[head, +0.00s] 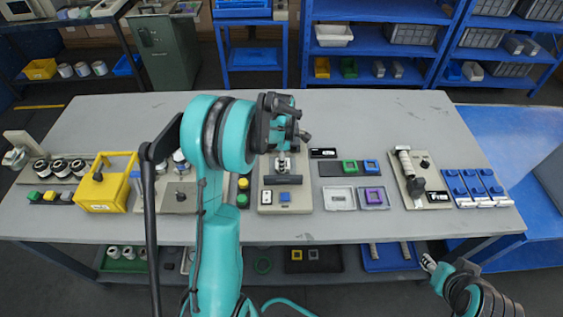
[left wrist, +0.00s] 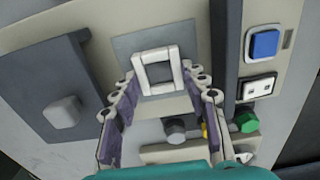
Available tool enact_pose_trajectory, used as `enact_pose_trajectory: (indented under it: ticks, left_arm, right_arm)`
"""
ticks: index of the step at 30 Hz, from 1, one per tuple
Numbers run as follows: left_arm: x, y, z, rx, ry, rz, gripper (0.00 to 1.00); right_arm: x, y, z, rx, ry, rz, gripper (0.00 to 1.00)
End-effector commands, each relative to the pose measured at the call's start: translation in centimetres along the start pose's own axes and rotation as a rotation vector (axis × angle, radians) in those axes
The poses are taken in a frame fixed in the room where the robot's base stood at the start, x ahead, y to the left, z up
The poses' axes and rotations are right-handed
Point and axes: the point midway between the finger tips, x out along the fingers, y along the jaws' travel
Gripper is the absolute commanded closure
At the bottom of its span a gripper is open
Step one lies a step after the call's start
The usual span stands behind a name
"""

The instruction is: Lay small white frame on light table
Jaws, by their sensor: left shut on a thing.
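The small white frame (left wrist: 154,54) is an open square ring. It sits between the two fingertips of my left gripper (left wrist: 158,77) in the left wrist view, and the gripper is shut on it. The frame appears over a grey square plate (left wrist: 125,45) on a beige device; I cannot tell whether they touch. In the head view my left gripper (head: 284,133) hangs above the beige station (head: 300,205) at the middle of the table, and its arm hides part of it. I cannot tell for sure which surface is the light table. My right gripper (head: 430,264) is low at the right, off the table's front edge.
A blue button (left wrist: 263,43), a rocker switch (left wrist: 257,87) and a green button (left wrist: 245,121) lie beside the plate. A dark grey block (left wrist: 60,75) stands left. Right of the station in the head view are clear trays (head: 340,198) holding parts; bare grey table (head: 365,115) lies behind.

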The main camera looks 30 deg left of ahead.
Motion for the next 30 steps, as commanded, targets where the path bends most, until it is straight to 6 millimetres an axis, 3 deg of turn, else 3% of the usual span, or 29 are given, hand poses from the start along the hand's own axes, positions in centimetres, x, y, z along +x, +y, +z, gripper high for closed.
enact_pose_trajectory:
  ticks: [7,8,10,22,30]
  left_arm:
    - [0.3,0.0,0.0,0.000,0.000,0.000,0.78]
    - [0.3,0.0,0.0,0.000,0.000,0.000,0.51]
    - [0.2,0.0,0.0,0.000,0.000,0.000,0.35]
    - [-0.6,0.0,0.0,0.000,0.000,0.000,0.35]
    - [-6.2,0.0,0.0,0.000,0.000,0.000,0.35]
  right_arm:
    - [0.2,0.0,0.2,0.000,0.000,0.000,0.60]
    - [0.2,0.0,0.1,0.000,0.000,0.000,0.60]
    - [0.1,0.0,0.1,0.000,0.000,0.000,0.60]
    - [-0.3,0.0,-0.2,0.000,0.000,0.000,0.60]
    - [-1.8,0.0,-1.3,0.000,0.000,0.000,0.60]
